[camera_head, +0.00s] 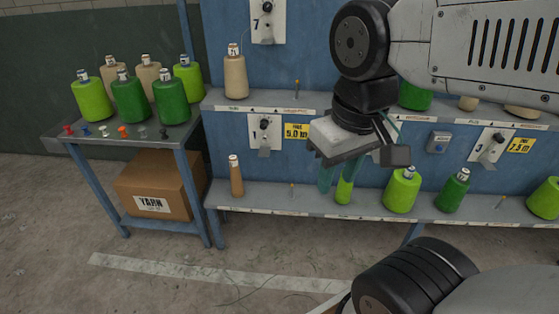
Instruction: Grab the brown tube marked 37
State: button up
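A slim brown tube (237,180) stands upright at the left end of the lower shelf (265,199). It has a pale label at its top, too small to read. My gripper (336,188) hangs in front of the rack, to the right of the brown tube and clearly apart from it. Its teal fingers point down and look spread apart. A narrow lime-green piece (344,191) shows by the fingertips; I cannot tell whether it stands behind them or between them.
A tan cone (235,78) stands on the upper shelf above the tube. Thin pegs (292,190) rise from the shelves. Lime (402,190) and dark green (453,191) spools stand to the right. A side table (108,136) with several spools is at left, above a yarn box (158,188).

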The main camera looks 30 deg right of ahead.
aim_at(238, 191)
jog(key=z, duration=0.5)
jog(key=i, duration=1.05)
jog(key=u, duration=0.05)
